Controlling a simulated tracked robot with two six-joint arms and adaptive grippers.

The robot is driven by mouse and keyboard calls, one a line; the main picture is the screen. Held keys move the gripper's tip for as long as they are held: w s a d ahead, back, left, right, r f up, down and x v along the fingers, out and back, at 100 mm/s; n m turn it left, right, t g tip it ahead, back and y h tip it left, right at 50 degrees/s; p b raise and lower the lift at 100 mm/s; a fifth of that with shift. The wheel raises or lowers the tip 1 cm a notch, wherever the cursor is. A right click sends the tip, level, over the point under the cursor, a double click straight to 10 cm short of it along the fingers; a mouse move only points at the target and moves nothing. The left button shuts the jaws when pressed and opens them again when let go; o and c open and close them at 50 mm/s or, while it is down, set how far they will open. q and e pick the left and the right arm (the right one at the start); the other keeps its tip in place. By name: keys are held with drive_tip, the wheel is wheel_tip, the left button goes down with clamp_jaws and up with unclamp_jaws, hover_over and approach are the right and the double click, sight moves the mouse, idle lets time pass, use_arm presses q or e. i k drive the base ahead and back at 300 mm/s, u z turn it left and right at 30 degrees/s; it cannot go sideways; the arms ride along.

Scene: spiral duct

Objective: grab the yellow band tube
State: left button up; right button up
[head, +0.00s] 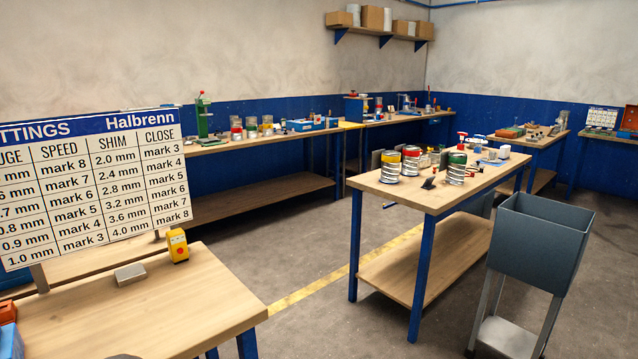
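A silvery spiral tube with a yellow band (391,171) around its top stands upright near the left end of the middle workbench (440,197). A similar tube with a red band (411,163) stands close to its right. A tube with a green band (456,171) stands farther right, nearer the bench's front edge. Neither of my grippers is in view, and nothing holds the yellow band tube.
A grey bin on legs (537,240) stands right of the middle bench. A near bench (180,300) at lower left carries a settings board (90,185) and a yellow device (178,246). Open floor with a yellow line (300,292) lies between the benches. More banded tubes stand on the back bench.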

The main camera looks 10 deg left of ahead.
sight(268, 126)
drive_tip(key=z, duration=0.05)
drive_tip(key=i, duration=4.1)
drive_tip(key=u, duration=1.25)
drive_tip(key=i, duration=4.05)
drive_tip(key=z, duration=0.05)
